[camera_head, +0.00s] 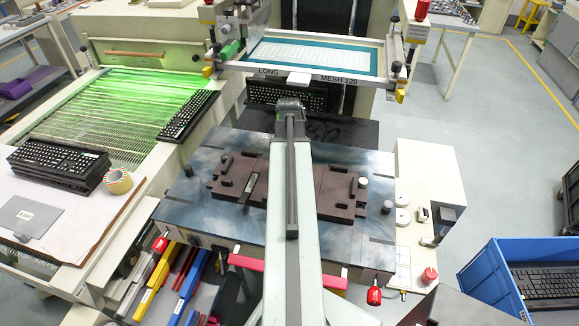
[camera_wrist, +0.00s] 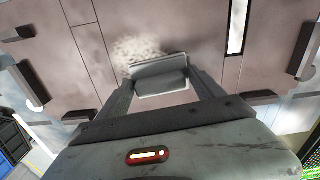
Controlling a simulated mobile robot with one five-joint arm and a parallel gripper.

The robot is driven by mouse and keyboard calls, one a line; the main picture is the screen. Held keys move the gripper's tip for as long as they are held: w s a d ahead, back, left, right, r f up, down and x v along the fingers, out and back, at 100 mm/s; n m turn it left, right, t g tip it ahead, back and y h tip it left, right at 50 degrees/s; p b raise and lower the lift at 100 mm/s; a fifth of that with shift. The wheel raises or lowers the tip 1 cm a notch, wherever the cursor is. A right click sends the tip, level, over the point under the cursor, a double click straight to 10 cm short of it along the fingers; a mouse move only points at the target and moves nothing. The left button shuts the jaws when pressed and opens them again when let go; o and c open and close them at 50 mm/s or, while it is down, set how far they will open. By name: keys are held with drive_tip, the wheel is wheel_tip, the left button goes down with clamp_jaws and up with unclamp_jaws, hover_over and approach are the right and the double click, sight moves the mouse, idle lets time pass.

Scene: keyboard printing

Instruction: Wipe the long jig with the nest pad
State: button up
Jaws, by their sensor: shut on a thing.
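The long jig (camera_head: 228,180) is a brown plate with raised dark blocks, lying on the dark press table (camera_head: 180,215). My arm crosses in front of its middle in the head view. The jig (camera_wrist: 195,35) fills the upper part of the wrist view. My gripper (camera_wrist: 161,84) is shut on a pale grey pad (camera_wrist: 160,67), which I take as the nest pad, one finger on each side. The pad is over the jig; whether it touches cannot be told. A whitish speckled patch (camera_wrist: 130,50) shows on the jig beside the pad. The head view hides my fingers and the pad.
A framed screen (camera_head: 315,57) marked "LONG" and "MESH 120" stands behind the table. A green-lit conveyor (camera_head: 120,100) with a keyboard (camera_head: 188,115) is at left. A blue bin (camera_head: 495,290) is at lower right. Raised blocks (camera_wrist: 30,85) border the jig.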

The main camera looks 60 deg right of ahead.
drive_tip(key=shift+s+a+r, duration=0.1)
drive_tip(key=shift+s+a, duration=0.2)
drive_tip(key=shift+a, duration=0.55)
drive_tip(key=shift+s+a, duration=0.3)
drive_tip(key=shift+a, duration=0.55)
drive_tip(key=shift+s+d, duration=0.3)
drive_tip(key=shift+s, duration=0.55)
drive_tip(key=shift+w+d, duration=0.35)
drive_tip(key=shift+d, duration=0.6)
drive_tip(key=shift+w+d, duration=0.3)
drive_tip(key=shift+d, duration=0.6)
